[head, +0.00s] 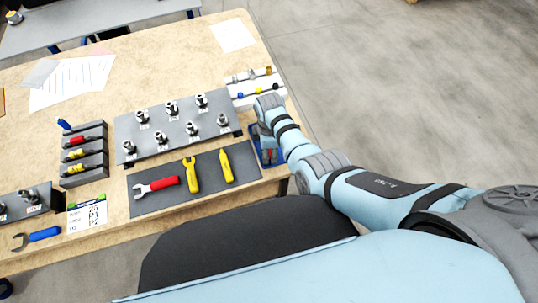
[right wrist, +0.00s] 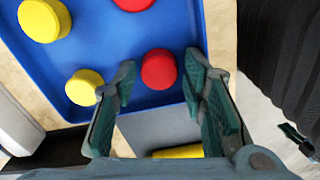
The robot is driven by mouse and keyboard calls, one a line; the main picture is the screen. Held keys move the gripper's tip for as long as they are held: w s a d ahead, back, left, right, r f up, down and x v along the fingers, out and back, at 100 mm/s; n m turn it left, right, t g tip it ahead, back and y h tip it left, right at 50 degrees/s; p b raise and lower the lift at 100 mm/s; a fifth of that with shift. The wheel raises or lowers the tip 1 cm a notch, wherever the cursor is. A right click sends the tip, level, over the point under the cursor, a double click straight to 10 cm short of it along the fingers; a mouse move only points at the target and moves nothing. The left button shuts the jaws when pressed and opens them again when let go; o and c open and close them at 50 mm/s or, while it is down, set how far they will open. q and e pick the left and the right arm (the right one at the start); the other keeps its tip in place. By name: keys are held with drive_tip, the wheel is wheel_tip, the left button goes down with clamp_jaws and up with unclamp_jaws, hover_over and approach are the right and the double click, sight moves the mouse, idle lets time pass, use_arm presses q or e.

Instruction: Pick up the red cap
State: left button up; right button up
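Two red caps lie in a blue tray in the right wrist view. The nearer red cap (right wrist: 158,69) is between and just beyond the fingertips of my right gripper (right wrist: 158,82), which is open and empty. I cannot tell whether the fingers reach down around it. The other red cap (right wrist: 133,3) is cut off by the top edge. In the head view, my right gripper (head: 269,154) is over the blue tray (head: 281,161) at the table's right edge, and the caps are largely hidden there. My left gripper is not in view.
Two yellow caps, one larger (right wrist: 45,20) and one smaller (right wrist: 84,87), sit left of the red ones. A grey mat (head: 196,181) with tools lies left of the tray. A grey rack (head: 178,131) with metal fittings and a white holder (head: 254,88) stand close behind.

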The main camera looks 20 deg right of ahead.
drive_tip(key=c, duration=0.5)
drive_tip(key=shift+r, duration=0.2)
